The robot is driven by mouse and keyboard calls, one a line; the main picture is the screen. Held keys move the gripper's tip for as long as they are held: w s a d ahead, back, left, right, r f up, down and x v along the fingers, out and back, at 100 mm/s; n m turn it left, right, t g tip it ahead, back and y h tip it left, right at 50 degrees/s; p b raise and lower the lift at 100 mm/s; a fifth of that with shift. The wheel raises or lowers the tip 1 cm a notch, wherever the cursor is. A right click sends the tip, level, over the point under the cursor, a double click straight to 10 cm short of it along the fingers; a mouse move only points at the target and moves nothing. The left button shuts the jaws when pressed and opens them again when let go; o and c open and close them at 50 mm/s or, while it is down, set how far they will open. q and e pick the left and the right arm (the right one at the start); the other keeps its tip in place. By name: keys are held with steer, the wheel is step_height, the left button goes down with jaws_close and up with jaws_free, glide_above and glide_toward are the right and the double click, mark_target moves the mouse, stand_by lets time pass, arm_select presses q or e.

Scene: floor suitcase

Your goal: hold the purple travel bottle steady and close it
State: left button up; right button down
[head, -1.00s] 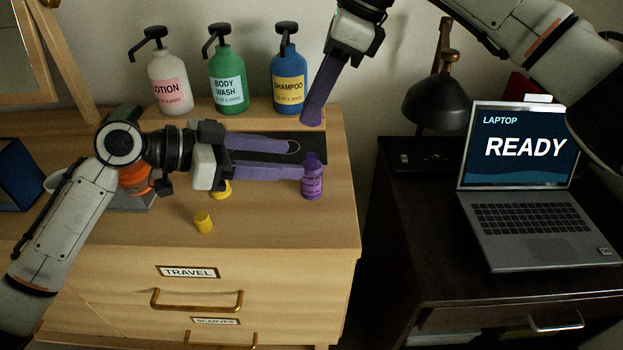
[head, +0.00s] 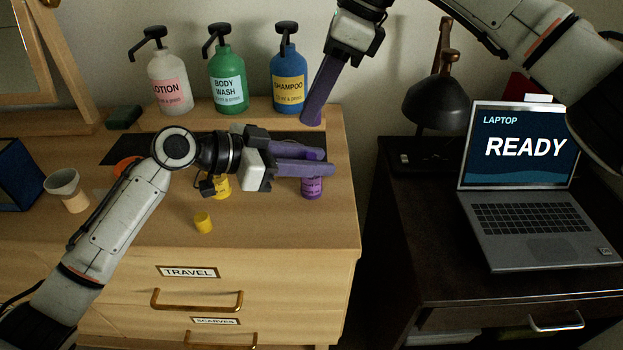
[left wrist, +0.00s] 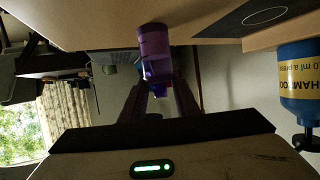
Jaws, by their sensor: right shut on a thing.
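The purple travel bottle (head: 312,187) stands upright near the dresser's right edge; its upper part is hidden by my left fingers in the head view. In the left wrist view, which is upside down, the bottle (left wrist: 153,45) shows its narrow neck between my left fingers (left wrist: 158,105), which look apart. My left gripper (head: 326,162) is open, low at the bottle's top. My right gripper (head: 312,121) points down, above and behind the bottle, apart from it. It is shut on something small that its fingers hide. No cap shows on the bottle's neck.
Pump bottles of lotion (head: 170,85), body wash (head: 228,82) and shampoo (head: 289,82) stand behind. A yellow cap (head: 203,223) lies in front, near a yellow bottle (head: 222,187). A cup (head: 64,184) stands left. A laptop (head: 530,180) is on the dark cabinet.

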arm_select(q)
jaws_close()
arm_select(e)
steer(key=shift+f, duration=2.45)
steer(key=shift+f, duration=0.15)
steer(key=shift+a+f, duration=0.1)
steer(key=shift+f, duration=0.65)
steer(key=shift+f, duration=0.15)
steer(key=shift+f, duration=0.2)
